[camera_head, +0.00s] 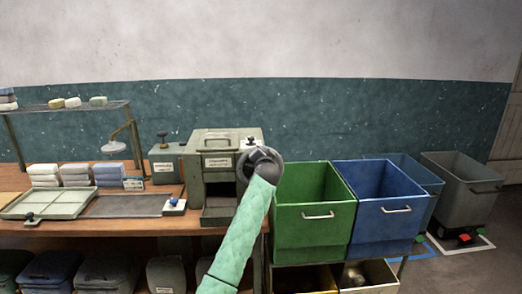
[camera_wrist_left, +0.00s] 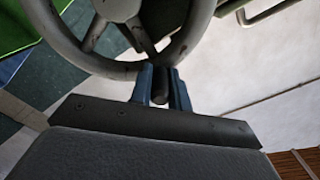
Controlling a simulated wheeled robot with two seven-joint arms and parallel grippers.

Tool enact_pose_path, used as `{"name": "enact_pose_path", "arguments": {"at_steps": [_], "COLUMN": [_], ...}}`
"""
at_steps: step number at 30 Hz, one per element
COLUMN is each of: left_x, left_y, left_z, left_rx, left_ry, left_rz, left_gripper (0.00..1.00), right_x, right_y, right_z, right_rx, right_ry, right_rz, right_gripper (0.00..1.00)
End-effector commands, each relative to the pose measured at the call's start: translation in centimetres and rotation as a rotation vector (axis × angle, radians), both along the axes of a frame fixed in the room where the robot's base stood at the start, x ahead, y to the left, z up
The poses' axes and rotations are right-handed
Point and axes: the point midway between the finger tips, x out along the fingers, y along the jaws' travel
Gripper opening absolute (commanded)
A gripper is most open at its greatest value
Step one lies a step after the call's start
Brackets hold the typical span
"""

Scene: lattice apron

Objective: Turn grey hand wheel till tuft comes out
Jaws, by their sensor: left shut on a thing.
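The grey hand wheel (camera_wrist_left: 192,40) fills the top of the left wrist view, with its rim, spokes and hub showing. My left gripper (camera_wrist_left: 160,88) is at the rim, its two blue-grey fingers shut on a short dark handle (camera_wrist_left: 160,86) beside the rim. In the head view my green-sleeved left arm reaches up to the right side of the grey-green machine (camera_head: 218,142), and the wrist covers most of the wheel there. The machine has a dark front opening (camera_head: 218,190) above a dark lower tray. I see no tuft. My right gripper is out of view.
A green bin (camera_head: 313,225) and a blue bin (camera_head: 390,222) stand close right of the machine. A grey bin (camera_head: 462,185) is farther right.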

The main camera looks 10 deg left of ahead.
Motion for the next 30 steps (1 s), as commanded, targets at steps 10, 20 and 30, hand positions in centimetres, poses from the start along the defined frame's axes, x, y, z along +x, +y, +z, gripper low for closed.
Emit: {"name": "enact_pose_path", "arguments": {"at_steps": [10,20,30], "left_x": [0.8,0.9,1.6], "left_y": [-3.1,-3.3,-5.8], "left_z": [-1.0,-1.2,-3.2], "left_rx": [-0.001,-0.001,-0.001], "left_ry": [0.003,0.002,0.003], "left_rz": [-0.001,-0.001,-0.001], "left_gripper": [0.02,0.02,0.02], "right_x": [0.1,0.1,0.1], "right_y": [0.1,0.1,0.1], "right_z": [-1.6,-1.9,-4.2], "right_rx": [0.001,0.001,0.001], "right_ry": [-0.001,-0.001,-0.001], "right_rz": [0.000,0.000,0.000], "right_gripper": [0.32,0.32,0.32]}}
